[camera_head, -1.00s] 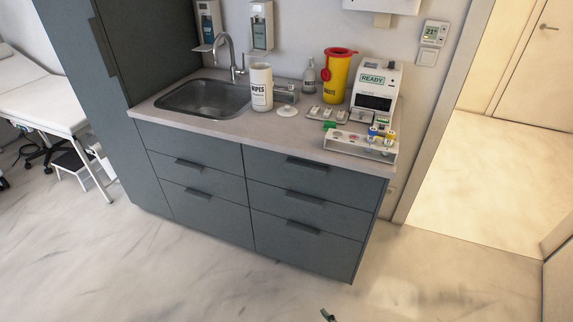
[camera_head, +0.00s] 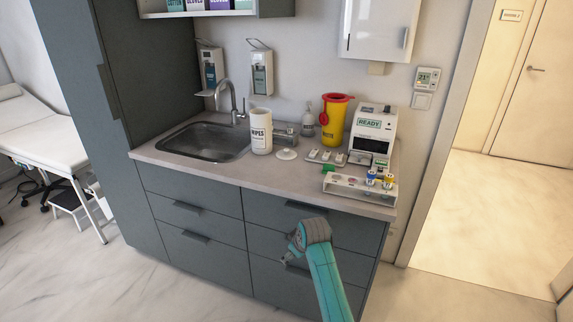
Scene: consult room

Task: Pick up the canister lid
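The canister lid (camera_head: 287,154) is a small white disc lying on the counter (camera_head: 215,168), just right of the white wipes canister (camera_head: 261,131). The canister stands upright beside the sink, and its top looks uncovered. My gripper (camera_head: 291,251) is in front of the drawers, below the counter edge and well apart from the lid. It is small and partly hidden by my teal arm, so I cannot tell whether its fingers are open or shut.
The sink (camera_head: 205,142) with its faucet is at left. A metal box (camera_head: 285,135), soap bottle (camera_head: 308,122), yellow waste bin (camera_head: 335,122), flat tray (camera_head: 326,157), READY device (camera_head: 372,138) and tube rack (camera_head: 358,188) stand around and right of the lid. The counter's front strip is clear.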

